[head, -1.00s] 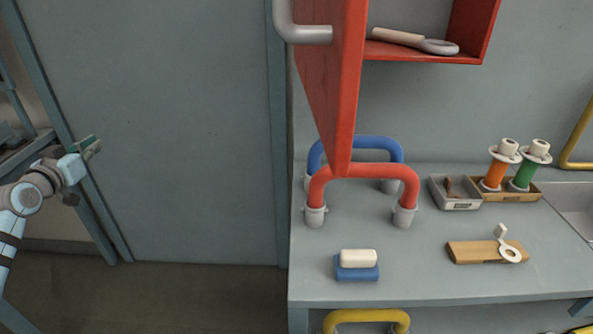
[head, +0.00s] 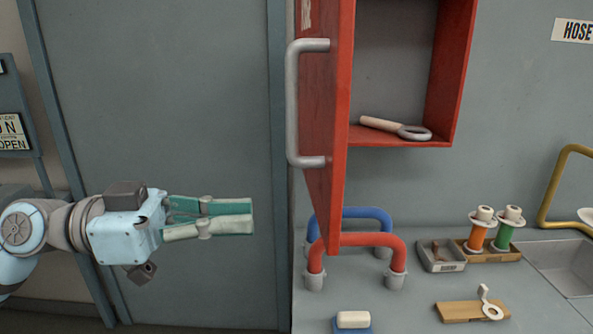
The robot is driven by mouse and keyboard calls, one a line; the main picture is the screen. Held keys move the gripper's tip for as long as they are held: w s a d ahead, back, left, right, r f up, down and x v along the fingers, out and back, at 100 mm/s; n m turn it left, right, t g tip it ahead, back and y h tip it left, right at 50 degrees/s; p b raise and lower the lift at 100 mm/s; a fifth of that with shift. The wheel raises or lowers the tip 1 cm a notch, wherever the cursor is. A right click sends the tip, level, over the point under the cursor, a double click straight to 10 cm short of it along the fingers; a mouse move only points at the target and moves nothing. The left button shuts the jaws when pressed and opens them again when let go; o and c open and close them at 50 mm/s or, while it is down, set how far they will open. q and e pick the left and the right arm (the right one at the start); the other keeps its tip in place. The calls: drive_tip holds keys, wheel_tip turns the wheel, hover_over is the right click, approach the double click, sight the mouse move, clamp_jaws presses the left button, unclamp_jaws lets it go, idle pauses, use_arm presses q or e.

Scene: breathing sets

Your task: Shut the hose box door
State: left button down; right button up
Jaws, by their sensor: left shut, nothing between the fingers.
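The red hose box (head: 452,75) is on the wall at the upper middle right of the head view. Its red door (head: 327,120) stands open, swung out toward me, with a grey bar handle (head: 292,105) on its left face. A tool with a pale grip and a grey ring (head: 397,128) lies on the box floor. My left gripper (head: 252,219) is shut and empty, to the left of the door and lower than the handle, apart from both. My right gripper is not in view.
Below the door, a red hose (head: 362,240) and a blue hose (head: 355,213) arch over the grey counter (head: 420,280). A grey tray (head: 440,262), orange and green spools (head: 505,240), a wooden block (head: 460,311) and a sink (head: 565,270) are farther right. A grey door (head: 160,100) stands behind my left arm.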

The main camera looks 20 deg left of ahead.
sight(324, 214)
use_arm(q)
drive_tip(key=p+x, duration=0.5)
drive_tip(key=x, duration=0.1)
drive_tip(key=shift+w+d+r, duration=0.2)
drive_tip(key=shift+w+d, duration=0.05)
drive_tip(key=shift+d, duration=0.05)
drive_tip(key=shift+w+d+f, duration=0.2)
drive_tip(key=shift+d, duration=0.25)
